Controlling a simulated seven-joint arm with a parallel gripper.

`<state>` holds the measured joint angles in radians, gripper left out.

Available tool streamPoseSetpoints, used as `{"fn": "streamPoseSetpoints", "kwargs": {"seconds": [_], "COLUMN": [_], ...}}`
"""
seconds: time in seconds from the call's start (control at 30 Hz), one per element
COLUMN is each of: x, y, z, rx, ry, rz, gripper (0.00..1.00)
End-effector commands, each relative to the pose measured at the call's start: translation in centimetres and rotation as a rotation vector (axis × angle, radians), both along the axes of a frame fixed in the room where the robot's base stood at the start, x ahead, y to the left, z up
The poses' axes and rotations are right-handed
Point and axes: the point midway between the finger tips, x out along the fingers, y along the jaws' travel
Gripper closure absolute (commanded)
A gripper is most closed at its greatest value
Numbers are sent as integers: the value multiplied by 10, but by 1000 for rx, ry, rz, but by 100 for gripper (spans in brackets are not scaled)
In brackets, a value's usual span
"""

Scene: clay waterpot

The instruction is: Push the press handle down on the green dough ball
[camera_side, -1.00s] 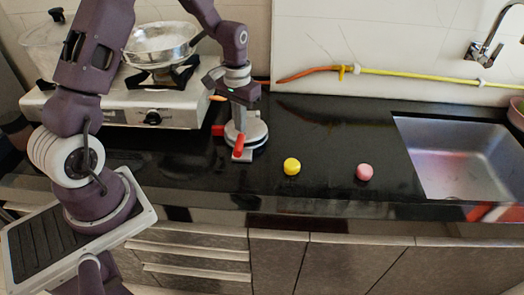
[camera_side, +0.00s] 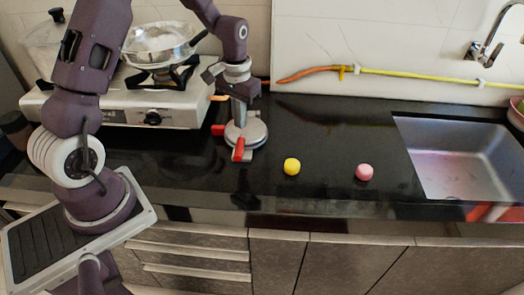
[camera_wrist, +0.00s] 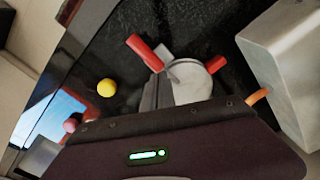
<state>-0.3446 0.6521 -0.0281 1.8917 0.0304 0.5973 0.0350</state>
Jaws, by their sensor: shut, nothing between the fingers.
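The press stands on the black counter left of centre. Its round grey-white plate (camera_side: 254,132) and red handle (camera_side: 238,150) show in the side view. The wrist view shows the plate (camera_wrist: 190,84) and the red handle (camera_wrist: 145,52) pointing outward. A second red part (camera_side: 218,130) sticks out at the press's left. My gripper (camera_side: 240,120) is shut and empty, pointing down just over the press. Whether its fingertips touch the press I cannot tell. No green dough ball is visible; the press or gripper may hide it.
A yellow ball (camera_side: 292,166) and a pink ball (camera_side: 364,172) lie on the counter right of the press. The white stove (camera_side: 180,108) with a pan is behind left. The sink (camera_side: 465,160) is at right. The counter between press and sink is otherwise clear.

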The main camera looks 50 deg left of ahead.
Motion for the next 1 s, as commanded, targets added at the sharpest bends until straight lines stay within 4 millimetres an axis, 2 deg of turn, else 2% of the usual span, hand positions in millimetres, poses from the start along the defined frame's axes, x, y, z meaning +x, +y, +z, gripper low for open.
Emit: {"fn": "streamPoseSetpoints", "kwargs": {"seconds": [0.5, 0.87, 0.97, 1.0], "x": [0, -1, -13, -24], "y": [0, -2, -17, -29], "z": [52, 59, 92, 114], "rx": [0, 1, 18, 29], "ry": [-1, -4, -51, -85], "rz": [0, -3, -29, -47], "gripper": [100, 100, 100, 100]}}
